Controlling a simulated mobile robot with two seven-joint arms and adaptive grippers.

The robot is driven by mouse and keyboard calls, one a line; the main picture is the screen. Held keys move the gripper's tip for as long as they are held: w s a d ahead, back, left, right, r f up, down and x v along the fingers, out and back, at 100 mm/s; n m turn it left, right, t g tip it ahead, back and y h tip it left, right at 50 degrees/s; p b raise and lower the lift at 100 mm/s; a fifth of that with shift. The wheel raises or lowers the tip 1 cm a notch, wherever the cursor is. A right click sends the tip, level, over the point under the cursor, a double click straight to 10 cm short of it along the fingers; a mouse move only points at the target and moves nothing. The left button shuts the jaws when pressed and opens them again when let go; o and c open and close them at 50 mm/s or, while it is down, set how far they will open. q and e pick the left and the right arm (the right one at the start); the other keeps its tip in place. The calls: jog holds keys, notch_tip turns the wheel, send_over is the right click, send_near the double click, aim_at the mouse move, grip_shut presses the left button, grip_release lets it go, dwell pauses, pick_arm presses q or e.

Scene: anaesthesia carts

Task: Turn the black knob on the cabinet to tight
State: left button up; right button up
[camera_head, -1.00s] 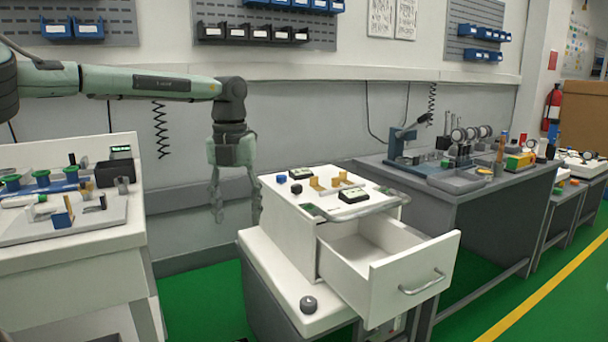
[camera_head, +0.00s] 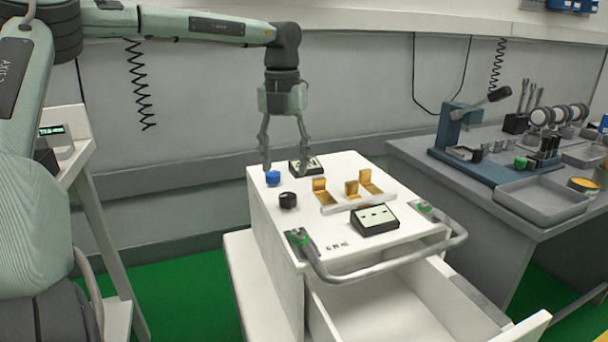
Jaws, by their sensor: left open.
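The white cabinet (camera_head: 272,237) stands in the middle of the head view with its drawer pulled open. The black knob (camera_head: 288,200) sits on its top near the left edge, in front of a blue knob (camera_head: 273,178). My left gripper (camera_head: 287,164) points down over the back left of the top, with its fingers spread and empty. It appears behind the black knob and near the blue one in the picture. I cannot tell its exact height or whether it touches anything. My right gripper is not in view.
The cabinet top also holds brass brackets (camera_head: 323,193), a black box with a pale face (camera_head: 375,218) and another black box (camera_head: 305,165). A grey handle (camera_head: 395,262) curves along the front. The open drawer (camera_head: 380,315) juts forward. A grey workbench (camera_head: 480,205) stands right.

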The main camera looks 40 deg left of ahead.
aim_at(288, 195)
pick_arm(q)
jog(key=shift+w+a, duration=0.15)
jog(key=shift+w, duration=0.3)
jog(key=shift+w+f, duration=0.15)
jog(key=shift+f, duration=3.65)
jog(key=c, duration=1.1)
